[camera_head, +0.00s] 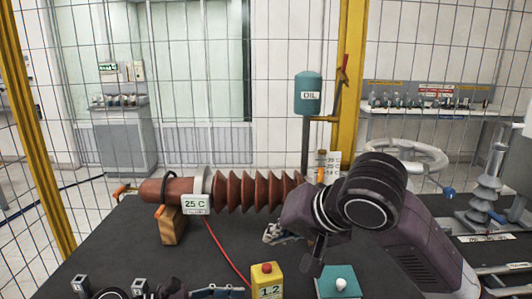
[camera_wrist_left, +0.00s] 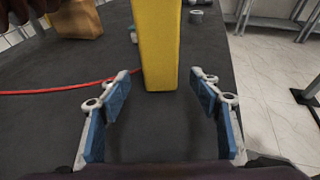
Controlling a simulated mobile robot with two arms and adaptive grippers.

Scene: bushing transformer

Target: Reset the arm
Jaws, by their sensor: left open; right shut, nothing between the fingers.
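My right arm reaches in from the right in the head view and bends over the table. Its gripper (camera_head: 279,233) is partly hidden behind the arm, beside the ribbed brown bushing (camera_head: 250,190); it is shut and empty. My left gripper (camera_head: 220,291) shows only in part at the bottom edge of the head view. In the left wrist view the left gripper (camera_wrist_left: 166,88) is open, its blue-padded fingers apart. A yellow box (camera_wrist_left: 163,45) stands just beyond its fingertips, in line with the gap; nothing is held.
The bushing lies across the dark table (camera_head: 120,245), with a wooden block (camera_head: 172,226) under its left end. A red cable (camera_head: 225,252) runs over the table. A labelled yellow box (camera_head: 267,281) and a teal box (camera_head: 338,288) stand at the front. A wire fence closes the back.

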